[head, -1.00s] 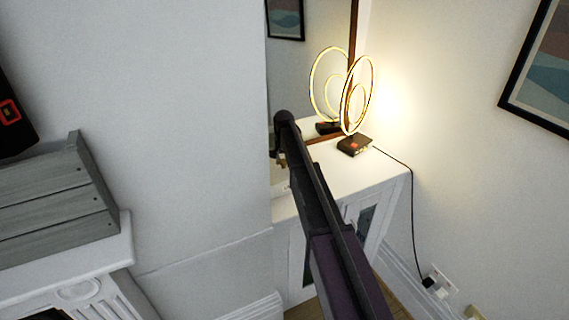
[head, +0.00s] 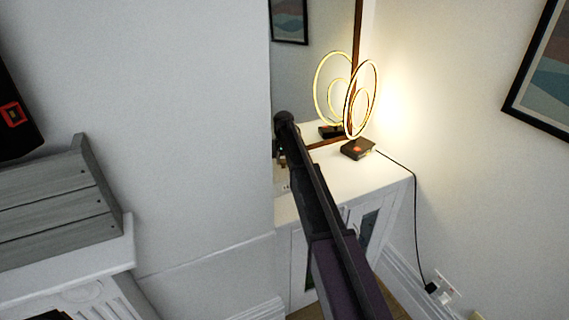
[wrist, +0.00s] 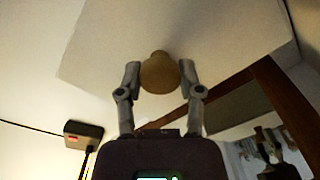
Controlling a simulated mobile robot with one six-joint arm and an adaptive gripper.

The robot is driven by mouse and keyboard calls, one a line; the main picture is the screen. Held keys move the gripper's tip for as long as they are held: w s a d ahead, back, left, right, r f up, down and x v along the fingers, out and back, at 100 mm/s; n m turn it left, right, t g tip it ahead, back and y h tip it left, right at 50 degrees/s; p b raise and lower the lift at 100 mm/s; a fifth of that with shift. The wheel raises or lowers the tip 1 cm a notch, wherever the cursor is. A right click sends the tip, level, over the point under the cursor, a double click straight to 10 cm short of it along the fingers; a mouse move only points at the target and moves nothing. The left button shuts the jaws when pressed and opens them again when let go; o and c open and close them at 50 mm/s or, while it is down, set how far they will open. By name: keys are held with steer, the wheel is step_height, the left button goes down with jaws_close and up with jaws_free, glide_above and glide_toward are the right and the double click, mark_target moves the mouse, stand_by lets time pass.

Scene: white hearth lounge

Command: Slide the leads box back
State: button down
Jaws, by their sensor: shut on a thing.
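My gripper (wrist: 160,80) is shut on a tan, rounded, knob-like thing (wrist: 159,74) with a narrower neck, in the upper middle of the wrist view. Behind it is a broad pale flat surface (wrist: 215,28); I cannot tell whether the knob is fixed to it or whether it is the leads box. In the head view my arm reaches over the white cabinet (head: 385,185) beside the chimney wall and hides the fingers. No thing is clearly marked as the leads box.
A ring lamp with a dark base (head: 357,149) stands on the cabinet right of my arm; its base (wrist: 84,131) shows in the wrist view. A mirror (head: 308,75) stands behind. A grey slatted crate (head: 55,200) sits on the mantel (head: 70,262) at left.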

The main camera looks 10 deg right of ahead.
steer(key=shift+w+a, duration=0.1)
steer(key=shift+w, duration=0.2)
steer(key=shift+w+a, duration=0.1)
steer(key=shift+w, duration=0.2)
steer(key=shift+w, duration=0.15)
steer(key=shift+c, duration=0.8)
jaws_free()
